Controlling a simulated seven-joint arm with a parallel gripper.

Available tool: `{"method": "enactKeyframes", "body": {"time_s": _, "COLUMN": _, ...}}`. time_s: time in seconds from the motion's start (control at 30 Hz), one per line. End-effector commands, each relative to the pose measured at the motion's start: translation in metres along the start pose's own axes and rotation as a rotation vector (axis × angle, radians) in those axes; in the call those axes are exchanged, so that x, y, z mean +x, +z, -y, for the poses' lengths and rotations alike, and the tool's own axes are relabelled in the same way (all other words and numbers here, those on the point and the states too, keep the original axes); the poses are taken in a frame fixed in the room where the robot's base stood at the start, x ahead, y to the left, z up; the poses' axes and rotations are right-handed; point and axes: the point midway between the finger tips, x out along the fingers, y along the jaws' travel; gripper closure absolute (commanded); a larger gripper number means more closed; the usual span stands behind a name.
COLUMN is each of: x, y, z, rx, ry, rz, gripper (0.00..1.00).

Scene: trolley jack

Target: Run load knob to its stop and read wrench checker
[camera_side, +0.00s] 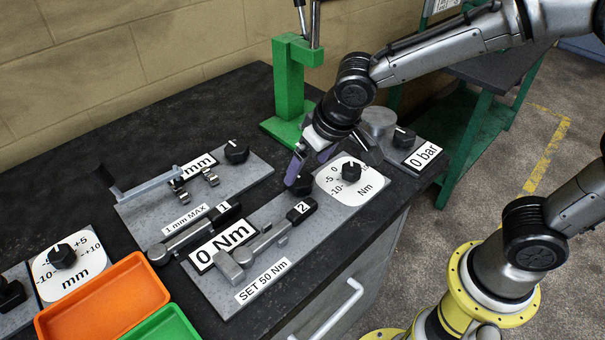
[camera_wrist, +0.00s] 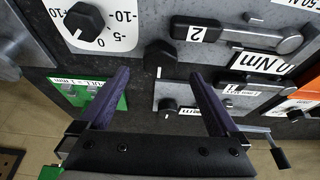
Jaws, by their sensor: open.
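The wrench checker is a grey plate (camera_side: 225,290) marked SET 50 Nm, with a display reading 0 Nm (camera_side: 222,246) and a lever tagged 2 (camera_side: 270,232). The display also shows in the wrist view (camera_wrist: 264,62). A black knob (camera_side: 301,186), apparently the load knob, stands beyond the lever. In the wrist view this knob (camera_wrist: 160,56) is roughly between and just beyond my fingertips. A white Nm dial (camera_side: 337,190) with a black knob lies to its right. My gripper (camera_side: 312,162) is open and empty above the plate; contact with the knob is not visible.
A grey plate with a mm display and lever 1 (camera_side: 198,226) lies to the left. A green stand (camera_side: 287,90) rises behind my gripper. A 0 bar display (camera_side: 422,155) is at right. Orange (camera_side: 110,290) and green (camera_side: 165,325) trays sit front left.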

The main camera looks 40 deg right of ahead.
Motion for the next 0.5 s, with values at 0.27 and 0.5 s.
{"method": "enactKeyframes", "body": {"time_s": 0.27, "x": 0.039, "y": 0.000, "z": 0.000, "rx": 0.001, "ry": 0.001, "rz": 0.000, "gripper": 0.02}}
{"method": "enactKeyframes", "body": {"time_s": 0.5, "x": 0.048, "y": -0.001, "z": 0.000, "rx": 0.000, "ry": 0.000, "rz": -0.002, "gripper": 0.02}}
